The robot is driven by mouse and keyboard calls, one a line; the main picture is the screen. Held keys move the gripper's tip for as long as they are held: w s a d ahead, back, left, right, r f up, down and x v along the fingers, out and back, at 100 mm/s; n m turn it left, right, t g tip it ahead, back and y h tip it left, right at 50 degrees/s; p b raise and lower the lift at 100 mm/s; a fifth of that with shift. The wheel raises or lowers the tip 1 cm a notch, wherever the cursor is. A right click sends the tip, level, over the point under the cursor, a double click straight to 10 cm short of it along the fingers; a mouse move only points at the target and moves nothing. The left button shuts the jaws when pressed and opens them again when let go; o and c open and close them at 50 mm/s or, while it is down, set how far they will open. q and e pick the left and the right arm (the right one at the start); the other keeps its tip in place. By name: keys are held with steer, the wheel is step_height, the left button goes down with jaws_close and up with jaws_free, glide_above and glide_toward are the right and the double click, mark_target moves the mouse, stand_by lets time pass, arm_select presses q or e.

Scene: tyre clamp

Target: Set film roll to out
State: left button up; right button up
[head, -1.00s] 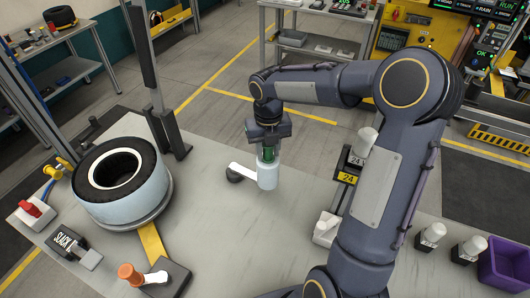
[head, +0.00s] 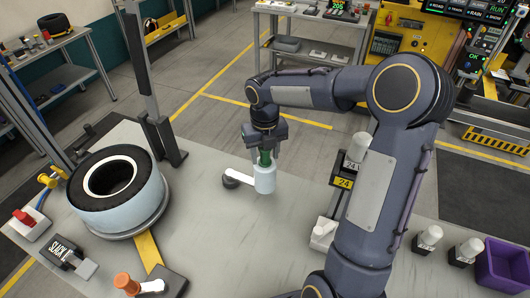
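The film roll (head: 264,180) is a pale blue-white upright cylinder with a green core (head: 264,158) at its top, near the middle of the grey bench. A white bar (head: 239,175) reaches from the roll to a dark round knob (head: 229,182) on its left. My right gripper (head: 264,154) points down from above, its fingers at the green core; it appears shut on it. The fingertips are small and partly hidden. A tyre (head: 113,179) with a pale blue wrapped side lies flat on a round base at the left. My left gripper is not in view.
A dark upright post (head: 150,85) stands behind the tyre. At the front left are a "SLACK" block (head: 72,257) and an orange-capped lever (head: 127,283). A "24" stand (head: 344,182), white knobs and a purple bin (head: 503,264) are at the right. Bench between tyre and roll is clear.

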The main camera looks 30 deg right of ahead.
steer(key=shift+r, duration=0.1)
step_height(320, 180, up, 8)
steer(key=shift+f+b, duration=0.2)
steer(key=shift+b, duration=0.35)
steer(key=shift+s+a+f, duration=0.1)
